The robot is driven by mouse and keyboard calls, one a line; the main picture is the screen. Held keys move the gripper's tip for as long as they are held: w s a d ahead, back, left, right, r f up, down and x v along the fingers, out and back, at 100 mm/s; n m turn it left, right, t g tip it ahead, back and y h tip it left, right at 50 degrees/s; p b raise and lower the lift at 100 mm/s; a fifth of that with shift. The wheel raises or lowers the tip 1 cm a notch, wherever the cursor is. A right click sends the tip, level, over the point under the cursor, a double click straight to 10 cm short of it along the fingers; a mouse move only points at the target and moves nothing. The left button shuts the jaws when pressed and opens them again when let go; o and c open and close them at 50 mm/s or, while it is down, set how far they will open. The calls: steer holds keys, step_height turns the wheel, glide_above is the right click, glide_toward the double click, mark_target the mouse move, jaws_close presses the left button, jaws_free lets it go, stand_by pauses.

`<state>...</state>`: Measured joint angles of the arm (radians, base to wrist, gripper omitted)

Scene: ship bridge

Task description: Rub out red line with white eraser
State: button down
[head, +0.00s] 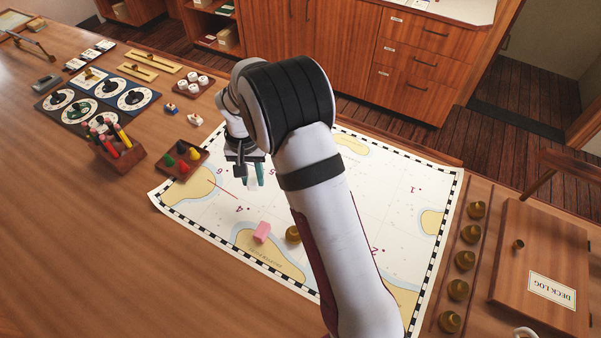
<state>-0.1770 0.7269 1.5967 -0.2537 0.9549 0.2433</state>
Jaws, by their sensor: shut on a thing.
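My gripper (253,175) is over the left part of the chart (320,180), its fingers pointing down. It is shut on the white eraser (252,185), a small pale block showing below the fingertips. A thin red line (226,188) runs on the chart just left of the gripper, slanting from the tan land patch down to the right. I cannot tell whether the eraser touches the chart. My arm hides the middle of the chart.
A pink block (262,232) and a brass weight (293,234) lie on the chart. A tray of colored pieces (184,160) and a pencil box (120,155) stand left. Brass weights (465,260) line the right, beside a wooden deck log (540,270).

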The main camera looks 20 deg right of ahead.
steer(key=n, duration=0.1)
glide_above(231, 197)
steer(key=s+d, duration=0.2)
steer(key=shift+w+a+f, duration=0.1)
steer(key=shift+f, duration=0.45)
steer(key=shift+w+a+f, duration=0.1)
steer(key=shift+f, duration=0.4)
step_height(231, 197, down, 4)
steer(key=w+a, duration=0.3)
steer(key=w, duration=0.1)
steer(key=w+a, duration=0.4)
steer(key=shift+w+a+r, duration=0.1)
steer(key=shift+w+a, duration=0.05)
steer(key=shift+w, duration=0.1)
steer(key=shift+s+d+r, duration=0.1)
steer(key=shift+s+d, duration=0.15)
steer(key=shift+d, duration=0.05)
steer(key=s+d, duration=0.4)
steer(key=s, duration=0.1)
steer(key=s+d, duration=0.2)
steer(key=s, duration=0.1)
steer(key=shift+d, duration=0.4)
steer(key=shift+f, duration=0.45)
stand_by(0.5)
steer(key=shift+w+a, duration=0.8)
